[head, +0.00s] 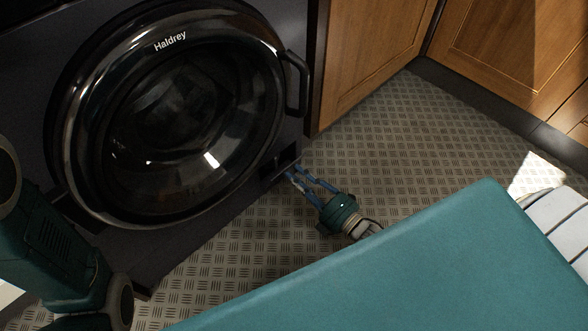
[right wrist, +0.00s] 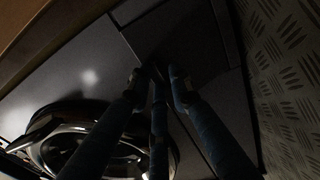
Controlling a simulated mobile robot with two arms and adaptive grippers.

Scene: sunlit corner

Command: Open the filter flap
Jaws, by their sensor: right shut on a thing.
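The filter flap (head: 270,171) is a small dark panel low on the front of the dark washing machine, right of and below the round door. My right gripper (head: 293,172), with blue fingers and a teal body, reaches it from the lower right and is shut on its edge. In the right wrist view the fingertips (right wrist: 157,75) meet at the dark flap (right wrist: 185,40). The grip point is in deep shadow, so I cannot tell how far the flap stands open. My left gripper is not in view.
The washing machine's round door (head: 170,115) is closed, with a handle (head: 297,84) on its right. Wooden cabinets (head: 375,55) stand to the right. The patterned metal floor (head: 400,140) is clear around my right gripper.

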